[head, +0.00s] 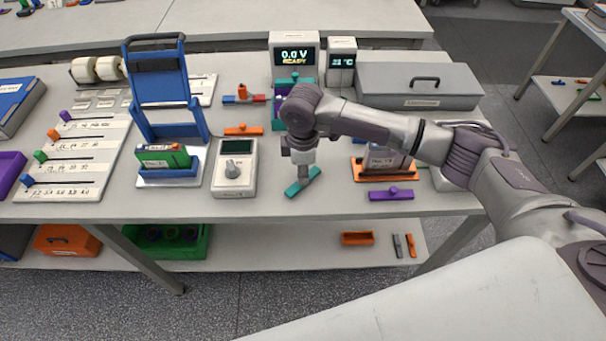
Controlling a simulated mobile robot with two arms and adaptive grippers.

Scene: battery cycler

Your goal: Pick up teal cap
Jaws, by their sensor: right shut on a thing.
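The teal cap (292,189) is a short flat bar near the front edge of the table, left of the orange cradle. It lies slantwise in the picture, its right end farther back. My right gripper (303,178) points down over its middle and is shut on it, hiding its centre. I cannot tell whether the cap touches the table or hangs just above it. Another teal bar (293,80) shows farther back, below the voltage display. My left gripper is not in view.
A grey meter (235,167) and a blue press frame (160,85) stand to the left. An orange cradle (360,176) and a purple cap (391,194) are to the right. An orange cap (243,130) lies behind the meter. A grey case (420,85) is at the back right.

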